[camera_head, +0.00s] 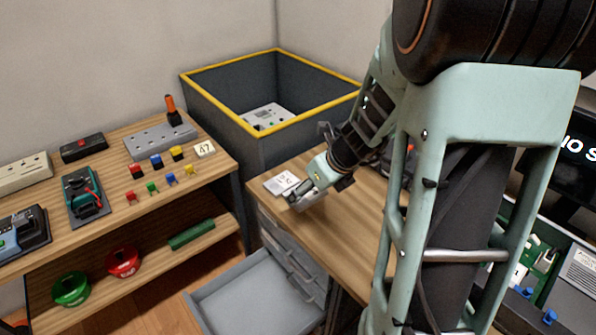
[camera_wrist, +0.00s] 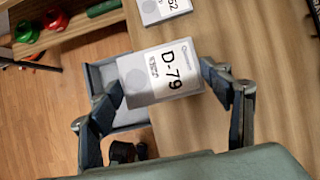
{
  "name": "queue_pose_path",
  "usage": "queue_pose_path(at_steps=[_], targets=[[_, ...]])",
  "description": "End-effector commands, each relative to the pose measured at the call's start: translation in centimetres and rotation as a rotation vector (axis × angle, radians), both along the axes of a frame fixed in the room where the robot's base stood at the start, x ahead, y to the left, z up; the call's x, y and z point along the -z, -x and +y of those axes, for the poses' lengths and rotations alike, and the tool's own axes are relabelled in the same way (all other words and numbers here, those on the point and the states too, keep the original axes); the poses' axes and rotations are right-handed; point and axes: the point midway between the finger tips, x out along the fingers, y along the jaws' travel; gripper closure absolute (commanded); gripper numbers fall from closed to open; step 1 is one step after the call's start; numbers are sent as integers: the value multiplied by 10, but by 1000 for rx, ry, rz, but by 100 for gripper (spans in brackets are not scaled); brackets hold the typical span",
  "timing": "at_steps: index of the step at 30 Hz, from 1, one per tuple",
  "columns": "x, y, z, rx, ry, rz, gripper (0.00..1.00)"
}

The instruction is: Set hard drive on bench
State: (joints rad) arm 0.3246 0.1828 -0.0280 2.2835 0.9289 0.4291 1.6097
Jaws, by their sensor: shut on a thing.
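The hard drive (camera_wrist: 160,72), a white and grey block labelled D-79, sits between the fingers of my gripper (camera_wrist: 165,88) in the wrist view. My gripper is shut on its two sides. In the head view my gripper (camera_head: 306,197) is low over the front left part of the wooden bench (camera_head: 345,228), and the drive is mostly hidden by it. A second drive (camera_wrist: 163,8), its label ending in 52, lies on the bench just beyond; it also shows in the head view (camera_head: 282,183). I cannot tell whether the held drive touches the bench.
An open grey drawer (camera_head: 245,297) juts out below the bench's front edge. A yellow-rimmed grey bin (camera_head: 220,112) stands behind it, with a pale device inside. A shelf (camera_head: 215,172) with connectors and tools is at left. Bare bench top lies right of my gripper.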

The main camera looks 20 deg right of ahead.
Motion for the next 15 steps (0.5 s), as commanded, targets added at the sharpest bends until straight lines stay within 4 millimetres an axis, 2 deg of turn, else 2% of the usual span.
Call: queue_pose_path(at_steps=[1, 3, 6, 15], targets=[[10, -7, -11, 4, -1, 1, 58], [27, -14, -18, 3, -1, 2, 58], [41, -22, -28, 0, -1, 1, 58], [58, -32, -40, -2, 0, 0, 58]])
